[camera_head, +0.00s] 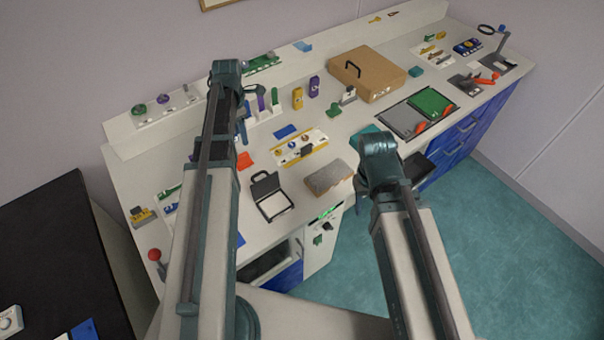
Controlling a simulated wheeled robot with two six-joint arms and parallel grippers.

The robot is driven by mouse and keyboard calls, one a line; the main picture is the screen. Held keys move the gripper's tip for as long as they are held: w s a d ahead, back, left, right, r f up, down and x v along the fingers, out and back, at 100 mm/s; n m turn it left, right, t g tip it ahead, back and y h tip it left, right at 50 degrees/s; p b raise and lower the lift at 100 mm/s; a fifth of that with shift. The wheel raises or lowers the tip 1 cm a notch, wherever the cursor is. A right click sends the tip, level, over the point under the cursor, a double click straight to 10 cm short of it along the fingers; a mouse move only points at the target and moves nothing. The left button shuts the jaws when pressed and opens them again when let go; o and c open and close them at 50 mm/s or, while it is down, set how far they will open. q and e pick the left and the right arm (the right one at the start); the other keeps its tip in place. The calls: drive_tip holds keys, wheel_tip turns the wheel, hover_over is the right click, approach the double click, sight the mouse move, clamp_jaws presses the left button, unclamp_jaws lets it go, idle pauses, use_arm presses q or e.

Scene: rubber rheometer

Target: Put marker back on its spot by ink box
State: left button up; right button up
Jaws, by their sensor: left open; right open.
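I cannot single out the marker or the ink box with certainty. A flat blue pad (286,131) lies in front of these. My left arm reaches up across the left part of the bench and hides what is under it. My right arm ends over the front edge.
A brown case (367,74) stands at the back. A yellow-edged tray (300,148), a black-framed open case (270,196) and a grey block (326,177) fill the middle. A green mat (431,103) lies to the right. A black table (50,255) stands at left.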

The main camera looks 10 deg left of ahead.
use_arm(q)
drive_tip(key=s+d+m, duration=0.5)
drive_tip(key=d+m, duration=0.4)
drive_tip(key=m, duration=0.1)
drive_tip(key=s+d+m, duration=0.6)
drive_tip(key=d+m, duration=0.4)
drive_tip(key=s+d+m+y, duration=0.1)
drive_tip(key=s+d+m, duration=0.4)
drive_tip(key=d+m, duration=0.5)
drive_tip(key=shift+s+m, duration=0.3)
drive_tip(key=shift+s, duration=0.05)
